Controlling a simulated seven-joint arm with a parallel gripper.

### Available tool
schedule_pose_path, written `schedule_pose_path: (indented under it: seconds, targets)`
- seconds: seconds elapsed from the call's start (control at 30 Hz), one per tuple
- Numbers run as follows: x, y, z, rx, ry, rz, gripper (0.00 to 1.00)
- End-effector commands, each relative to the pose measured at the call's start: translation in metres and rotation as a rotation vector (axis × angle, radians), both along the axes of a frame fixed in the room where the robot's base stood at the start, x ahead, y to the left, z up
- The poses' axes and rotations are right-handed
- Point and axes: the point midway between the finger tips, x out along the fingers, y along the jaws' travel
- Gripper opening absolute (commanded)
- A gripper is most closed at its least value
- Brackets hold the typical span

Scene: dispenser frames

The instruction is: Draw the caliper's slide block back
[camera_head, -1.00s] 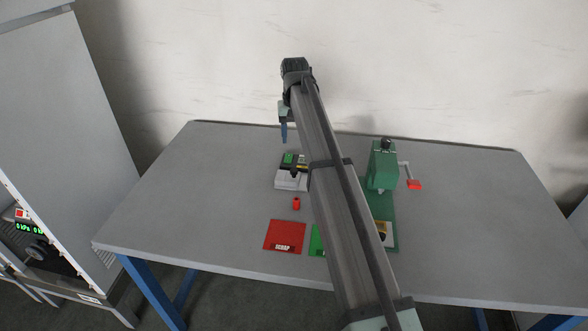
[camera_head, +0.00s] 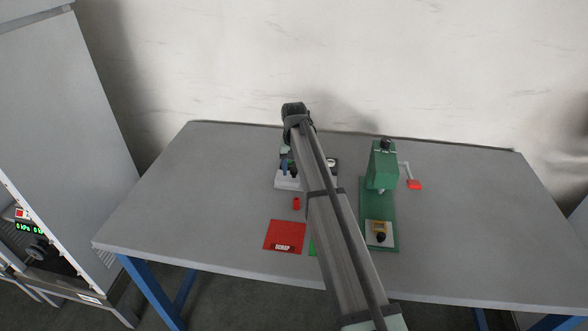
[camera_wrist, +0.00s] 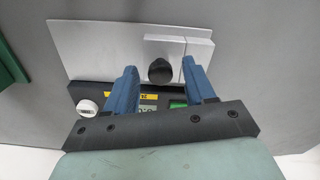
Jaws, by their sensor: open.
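The caliper (camera_head: 287,183) is a pale grey block with a dark panel behind it, on the table left of my arm and partly hidden by it. In the wrist view the caliper (camera_wrist: 100,50) shows a flat metal face with a black round knob (camera_wrist: 160,71), which seems to sit on the slide block. My gripper (camera_wrist: 160,82) is open, with one blue finger on each side of the knob. No contact with the knob can be made out. In the head view my gripper (camera_head: 288,167) is low over the caliper.
A red cap-like piece (camera_head: 296,203) stands in front of the caliper. A red scrap mat (camera_head: 284,234) lies nearer the front, beside a mostly hidden green one (camera_head: 312,246). A green press (camera_head: 382,166) with a red-handled crank stands to the right. The table's left side is clear.

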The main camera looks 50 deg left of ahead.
Motion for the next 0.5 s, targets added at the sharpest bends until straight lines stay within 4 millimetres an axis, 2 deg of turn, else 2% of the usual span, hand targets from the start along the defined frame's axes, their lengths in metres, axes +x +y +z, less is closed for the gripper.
schedule_pose_path:
  seconds: [0.4, 0.5]
  targets:
    - [0.0, 0.0, -0.0061, 0.0, 0.0, 0.0, 0.54]
    - [0.0, 0.0, -0.0061, 0.0, 0.0, 0.0, 0.46]
